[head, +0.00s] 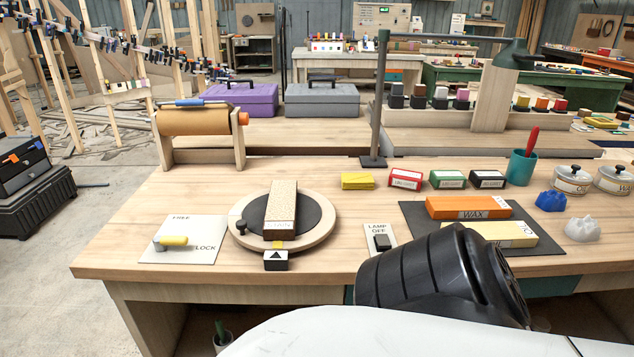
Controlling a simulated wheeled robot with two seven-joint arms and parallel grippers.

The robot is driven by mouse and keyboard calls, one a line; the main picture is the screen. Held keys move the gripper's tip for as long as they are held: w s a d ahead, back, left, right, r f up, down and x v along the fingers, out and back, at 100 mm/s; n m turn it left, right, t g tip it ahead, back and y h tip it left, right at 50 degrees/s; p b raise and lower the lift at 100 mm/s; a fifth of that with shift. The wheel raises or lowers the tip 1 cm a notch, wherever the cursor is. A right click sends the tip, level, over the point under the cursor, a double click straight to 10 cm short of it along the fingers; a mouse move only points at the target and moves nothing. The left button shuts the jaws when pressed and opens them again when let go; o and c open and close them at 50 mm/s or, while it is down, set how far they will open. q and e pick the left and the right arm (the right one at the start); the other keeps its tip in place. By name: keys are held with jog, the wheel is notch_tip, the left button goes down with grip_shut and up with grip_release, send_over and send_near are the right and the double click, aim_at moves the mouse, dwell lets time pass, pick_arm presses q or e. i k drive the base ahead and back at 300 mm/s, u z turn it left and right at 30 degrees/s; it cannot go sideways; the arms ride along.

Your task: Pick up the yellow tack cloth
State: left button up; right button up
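A small yellow folded block (357,181), which looks like the tack cloth, lies flat near the back middle of the wooden workbench (130,240). It is left of a row of small labelled boxes, and nothing touches it. Neither of my grippers shows in the head view. A black and white arm part of mine covers the bench's front right.
Red (405,179), green (447,180) and black (487,179) boxes stand right of it. A lamp post (377,110) rises behind. A round turntable (318,225) holds a wooden block. Labelled wax (468,207) and oil blocks lie on a dark mat. A paper roll (195,121) stands back left.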

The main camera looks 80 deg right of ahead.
aim_at(363, 181)
jog(key=k, duration=0.55)
jog(key=z, duration=0.7)
